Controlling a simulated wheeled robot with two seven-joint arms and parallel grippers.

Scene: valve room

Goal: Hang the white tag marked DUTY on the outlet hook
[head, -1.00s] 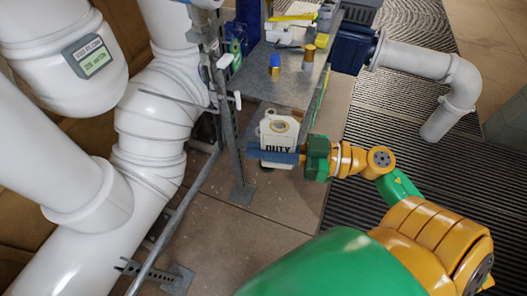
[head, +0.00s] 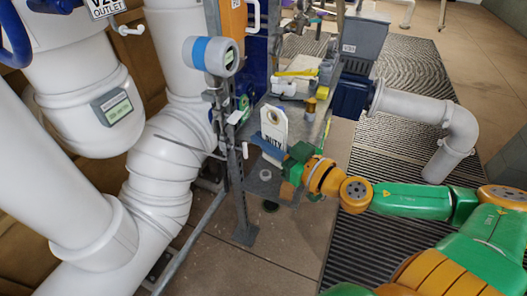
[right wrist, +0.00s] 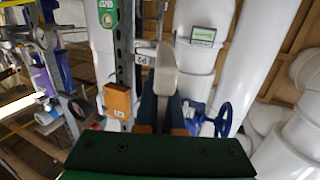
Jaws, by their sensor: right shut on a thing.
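The white DUTY tag (head: 274,121) has a hole near its top and dark lettering, partly covered by my fingers. My right gripper (head: 272,150) is shut on its lower part and holds it upright in front of the bench. In the right wrist view the tag (right wrist: 166,72) stands nearly edge-on between the blue fingers (right wrist: 162,112). The outlet hook (head: 127,29) is a small white hook at the upper left, beside the OUTLET label (head: 104,6). The hook looks empty, and the tag is well to its right and lower in the picture. My left gripper is out of view.
A steel post (head: 234,170) and a blue-banded gauge (head: 212,55) stand between tag and hook in the picture. Large white pipes (head: 160,150) fill the left. The bench (head: 312,130) behind the tag carries small items. A blue valve wheel (head: 14,35) is at far upper left.

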